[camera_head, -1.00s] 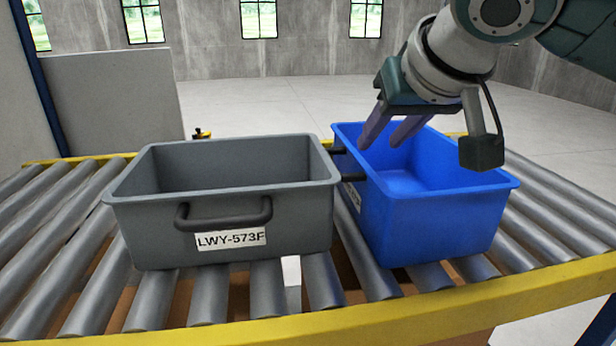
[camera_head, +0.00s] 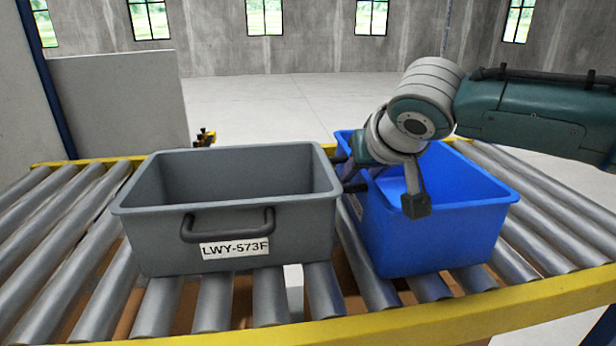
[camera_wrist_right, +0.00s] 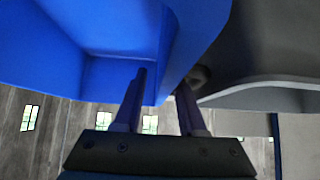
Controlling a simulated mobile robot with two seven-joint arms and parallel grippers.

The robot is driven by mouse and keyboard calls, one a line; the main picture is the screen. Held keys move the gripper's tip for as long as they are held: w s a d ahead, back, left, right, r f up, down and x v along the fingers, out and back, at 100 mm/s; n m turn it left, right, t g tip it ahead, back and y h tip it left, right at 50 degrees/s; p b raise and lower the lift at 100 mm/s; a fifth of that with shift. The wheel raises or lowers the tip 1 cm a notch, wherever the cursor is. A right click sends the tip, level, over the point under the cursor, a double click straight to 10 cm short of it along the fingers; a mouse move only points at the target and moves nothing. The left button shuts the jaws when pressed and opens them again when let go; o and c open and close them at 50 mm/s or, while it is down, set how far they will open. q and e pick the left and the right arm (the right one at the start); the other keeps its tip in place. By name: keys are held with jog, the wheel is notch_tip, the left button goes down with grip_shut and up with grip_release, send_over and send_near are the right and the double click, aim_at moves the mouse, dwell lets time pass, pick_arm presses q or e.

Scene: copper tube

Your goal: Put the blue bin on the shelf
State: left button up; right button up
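The blue bin (camera_head: 440,235) stands on the roller conveyor, right of the grey bin. My right gripper (camera_head: 366,160) is at its left wall, beside the grey bin; the fingers are mostly hidden in the head view. In the right wrist view, the two fingers of the right gripper (camera_wrist_right: 160,88) are spread apart at the wall of the blue bin (camera_wrist_right: 110,80). One finger is on the bin's inner side, the other near a dark handle (camera_wrist_right: 201,75). I cannot see firm contact. My left gripper is not in view. No shelf can be made out.
The grey bin (camera_head: 160,240), labelled LWY-573F, stands close on the left, with a narrow gap between the bins. The conveyor's yellow rail (camera_head: 420,325) runs along the front. Rollers at far left and right are bare. A pale panel (camera_head: 118,105) stands behind left.

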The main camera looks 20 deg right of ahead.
jog(key=shift+f, duration=0.1)
grip_shut()
dwell(1.4)
